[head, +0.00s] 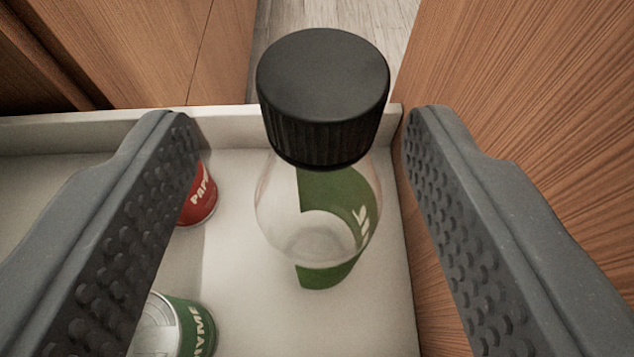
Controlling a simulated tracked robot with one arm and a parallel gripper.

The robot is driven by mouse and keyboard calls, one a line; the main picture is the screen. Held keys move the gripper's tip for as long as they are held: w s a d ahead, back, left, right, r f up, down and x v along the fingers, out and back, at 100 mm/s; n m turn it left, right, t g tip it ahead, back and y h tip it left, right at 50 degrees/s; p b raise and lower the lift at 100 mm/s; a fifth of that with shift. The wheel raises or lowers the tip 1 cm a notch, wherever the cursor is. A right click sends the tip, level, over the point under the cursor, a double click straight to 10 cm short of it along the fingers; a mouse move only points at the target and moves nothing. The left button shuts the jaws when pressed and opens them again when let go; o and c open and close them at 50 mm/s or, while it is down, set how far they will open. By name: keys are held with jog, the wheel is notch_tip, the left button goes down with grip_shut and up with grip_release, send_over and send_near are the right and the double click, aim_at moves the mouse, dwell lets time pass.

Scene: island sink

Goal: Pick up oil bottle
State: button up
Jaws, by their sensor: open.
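The oil bottle (318,215) is clear with a green label and a large black ribbed cap (322,95). It stands upright in a white drawer, near the drawer's right side. My gripper (300,125) is open, with one grey studded finger on each side of the bottle. Gaps show between both fingers and the bottle, so neither appears to touch it. The cap hides part of the bottle's neck.
Wooden cabinet fronts (140,50) lie beyond.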

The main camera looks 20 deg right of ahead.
jog(key=x, duration=0.1)
jog(key=b+x, duration=0.1)
jog(key=x, duration=0.2)
jog(key=shift+w+d+f, duration=0.15)
jog(key=shift+d+f, duration=0.2)
jog(key=shift+w, duration=0.25)
grip_shut()
